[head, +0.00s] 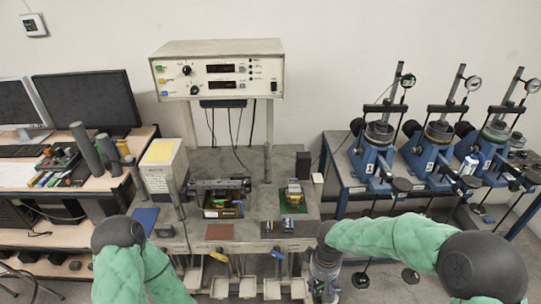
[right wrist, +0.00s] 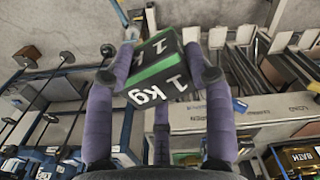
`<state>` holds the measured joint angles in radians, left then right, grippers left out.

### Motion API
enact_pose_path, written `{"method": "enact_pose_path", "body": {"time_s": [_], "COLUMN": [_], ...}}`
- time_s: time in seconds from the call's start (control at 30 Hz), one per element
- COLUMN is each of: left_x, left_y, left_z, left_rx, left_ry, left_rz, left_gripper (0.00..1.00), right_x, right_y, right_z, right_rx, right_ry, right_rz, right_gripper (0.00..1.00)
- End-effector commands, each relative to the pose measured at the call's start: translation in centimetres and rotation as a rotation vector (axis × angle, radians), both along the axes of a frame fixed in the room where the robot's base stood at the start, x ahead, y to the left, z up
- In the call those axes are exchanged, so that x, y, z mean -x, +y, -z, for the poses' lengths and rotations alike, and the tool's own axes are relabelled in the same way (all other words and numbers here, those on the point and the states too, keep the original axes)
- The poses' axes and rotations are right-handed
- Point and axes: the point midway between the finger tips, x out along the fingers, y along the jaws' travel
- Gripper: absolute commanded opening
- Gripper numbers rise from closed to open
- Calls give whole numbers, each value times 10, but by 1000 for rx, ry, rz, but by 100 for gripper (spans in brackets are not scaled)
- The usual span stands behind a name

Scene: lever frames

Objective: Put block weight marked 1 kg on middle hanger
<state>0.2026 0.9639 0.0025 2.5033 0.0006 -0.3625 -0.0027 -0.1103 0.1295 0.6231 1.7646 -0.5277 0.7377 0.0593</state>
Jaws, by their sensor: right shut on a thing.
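The block weight marked 1 kg (right wrist: 152,70), dark with a green band and white lettering, is held between the purple-grey fingers of my right gripper (right wrist: 158,78). My right gripper also shows in the head view (head: 326,284), low and right of the bench's front edge; the block is not clear there. Three blue lever frames stand on the right table, the middle one (head: 430,143) between two alike. Hanger rods with dark discs hang below this table, one disc (head: 410,276) low in the head view. Which is the middle hanger is unclear. My left gripper is out of view.
The centre bench (head: 245,240) carries a cream instrument box (head: 217,70), a brown mat (head: 220,231) and small trays. White bins (head: 272,289) hang at its front. The blue-legged table's front edge (head: 345,203) is right of it. Hanger discs (right wrist: 67,57) show left in the wrist view.

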Motion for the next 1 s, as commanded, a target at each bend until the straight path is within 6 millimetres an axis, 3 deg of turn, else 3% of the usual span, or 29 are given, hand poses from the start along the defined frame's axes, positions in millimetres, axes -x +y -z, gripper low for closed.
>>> {"method": "enact_pose_path", "body": {"time_s": [0.03,0.1,0.33,1.0], "left_x": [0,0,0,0], "left_y": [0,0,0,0], "left_z": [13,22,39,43], "left_rx": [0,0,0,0], "left_ry": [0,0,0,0], "left_rz": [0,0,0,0], "left_gripper": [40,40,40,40], "right_x": [-5,-9,-17,-19], "right_y": [-5,-12,-26,-30], "right_z": [14,26,50,55], "right_rx": [0,0,1,1], "right_ry": [-4,-4,-5,-6], "right_rz": [71,168,395,468], "right_gripper": [0,0,0,0]}}
